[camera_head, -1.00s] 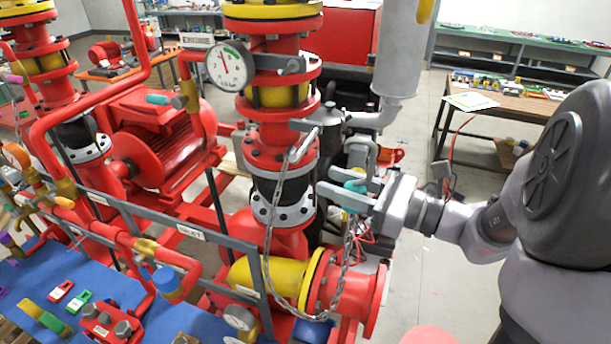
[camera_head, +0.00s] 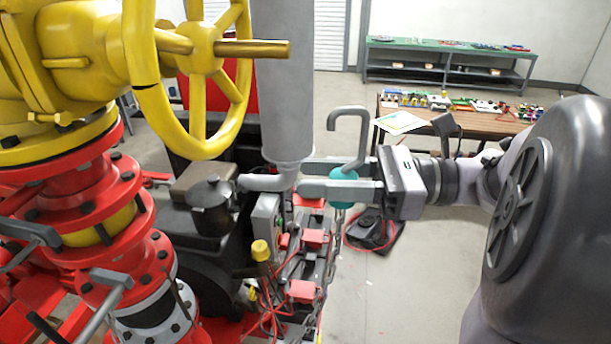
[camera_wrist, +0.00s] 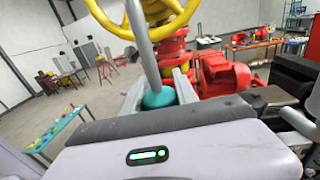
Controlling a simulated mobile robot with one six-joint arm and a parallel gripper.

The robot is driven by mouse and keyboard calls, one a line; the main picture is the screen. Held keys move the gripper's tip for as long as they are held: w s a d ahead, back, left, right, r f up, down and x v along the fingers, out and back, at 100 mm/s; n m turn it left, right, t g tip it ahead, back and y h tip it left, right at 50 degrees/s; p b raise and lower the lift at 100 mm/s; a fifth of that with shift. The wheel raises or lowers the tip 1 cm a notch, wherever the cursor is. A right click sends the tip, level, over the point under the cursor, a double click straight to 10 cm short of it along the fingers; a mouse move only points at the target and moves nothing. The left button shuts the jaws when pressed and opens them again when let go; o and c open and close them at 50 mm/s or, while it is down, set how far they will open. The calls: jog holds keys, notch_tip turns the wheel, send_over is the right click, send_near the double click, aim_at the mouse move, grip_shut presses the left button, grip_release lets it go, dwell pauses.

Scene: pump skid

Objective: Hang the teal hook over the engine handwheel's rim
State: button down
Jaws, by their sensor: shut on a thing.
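My gripper (camera_head: 303,176) is shut on the teal, ball-shaped part (camera_head: 343,177) of the hook. The hook's grey bent rod (camera_head: 363,135) rises above the jaws and curves over at the top, its open end pointing down on the left. A chain (camera_head: 335,240) hangs below the teal part. In the wrist view the teal part (camera_wrist: 159,97) sits between the fingers, with the grey rod (camera_wrist: 141,45) rising from it. A yellow handwheel (camera_head: 203,48) stands upper left of the hook, apart from it. I cannot tell whether this is the engine's handwheel.
A grey vertical pipe (camera_head: 283,80) stands between the yellow wheel and the hook. Red and yellow valve piping (camera_head: 80,190) fills the left. The dark engine (camera_head: 200,250) lies below. A brown bench (camera_head: 450,125) stands behind; open floor (camera_head: 400,295) is at lower right.

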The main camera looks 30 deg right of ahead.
jog(key=shift+r, duration=0.2)
jog(key=p+x, duration=0.1)
jog(key=x, duration=0.7)
jog(key=shift+a, duration=0.4)
jog(key=shift+a, duration=0.1)
dwell(0.3)
jog(key=shift+p+x, duration=0.5)
jog(key=shift+x, duration=0.95)
jog(key=shift+w, duration=0.2)
jog(key=shift+p+x, duration=0.5)
jog(key=shift+x, duration=1.4)
